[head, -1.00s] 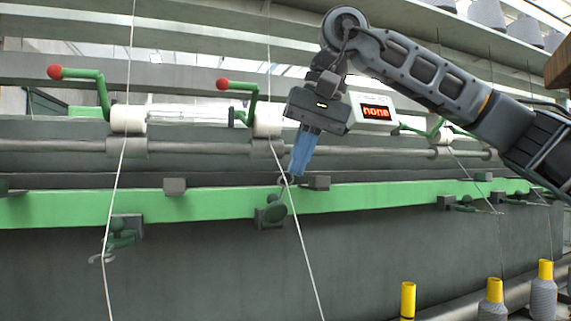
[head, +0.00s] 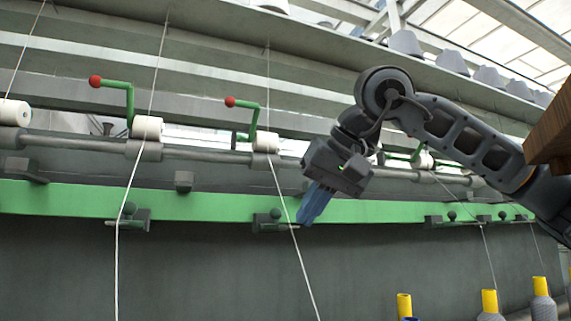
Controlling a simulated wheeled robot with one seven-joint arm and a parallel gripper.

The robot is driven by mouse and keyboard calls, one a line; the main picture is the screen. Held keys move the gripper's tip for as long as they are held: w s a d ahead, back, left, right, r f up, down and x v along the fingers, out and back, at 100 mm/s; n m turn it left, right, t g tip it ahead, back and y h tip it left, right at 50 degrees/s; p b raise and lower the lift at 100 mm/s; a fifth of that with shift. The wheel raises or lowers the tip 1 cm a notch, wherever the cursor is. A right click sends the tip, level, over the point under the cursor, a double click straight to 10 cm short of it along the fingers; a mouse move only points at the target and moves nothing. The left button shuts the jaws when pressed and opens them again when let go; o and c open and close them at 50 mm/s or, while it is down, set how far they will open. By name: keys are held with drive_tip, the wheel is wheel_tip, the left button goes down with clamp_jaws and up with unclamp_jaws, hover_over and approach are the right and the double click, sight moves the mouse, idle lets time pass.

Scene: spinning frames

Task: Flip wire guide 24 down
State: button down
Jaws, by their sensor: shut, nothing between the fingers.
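No number 24 is legible, so I cannot tell which wire guide bears it. The wire guide nearest my gripper (head: 310,212) is a small dark green knob on a grey bracket (head: 268,225), on the lower edge of the green rail. A white thread passes just to its right. My gripper's blue fingers are shut and empty, pointing down and left in front of the rail, to the right of this guide and apart from it in the picture. Another wire guide (head: 128,218) sits farther left. The guides' fine wire parts are too small to make out.
The green rail (head: 60,200) runs across the view below a grey shaft with white rollers (head: 147,128). Red-knobbed green levers (head: 128,95) stand above it. Yellow-topped bobbins (head: 490,303) stand at lower right. Taut white threads cross the space before the machine.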

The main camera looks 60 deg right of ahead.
drive_tip(key=shift+f, duration=0.45)
idle(0.3)
